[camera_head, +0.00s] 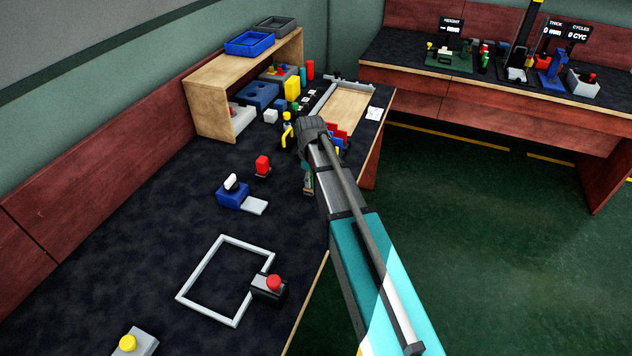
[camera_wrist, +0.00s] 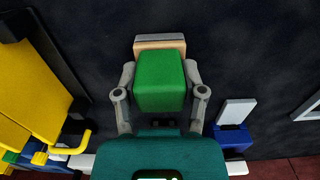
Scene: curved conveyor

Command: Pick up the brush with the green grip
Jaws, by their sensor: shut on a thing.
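The brush with the green grip (camera_wrist: 160,82) is in the middle of the wrist view. Its green grip sits between the two grey fingers of my gripper (camera_wrist: 161,88), which are shut on it from both sides. A tan part with a grey edge (camera_wrist: 160,40) shows beyond the grip. In the head view, my gripper (camera_head: 308,181) is near the table's right edge, mostly hidden behind my own arm. Whether the brush touches the table is hard to tell.
A blue fixture with a white plate (camera_head: 232,195) and a red button (camera_head: 262,165) stand left of my gripper. A yellow object (camera_wrist: 30,90) is close at the left in the wrist view. A wooden shelf (camera_head: 210,105) stands behind. The dark table (camera_head: 150,240) has free room at left.

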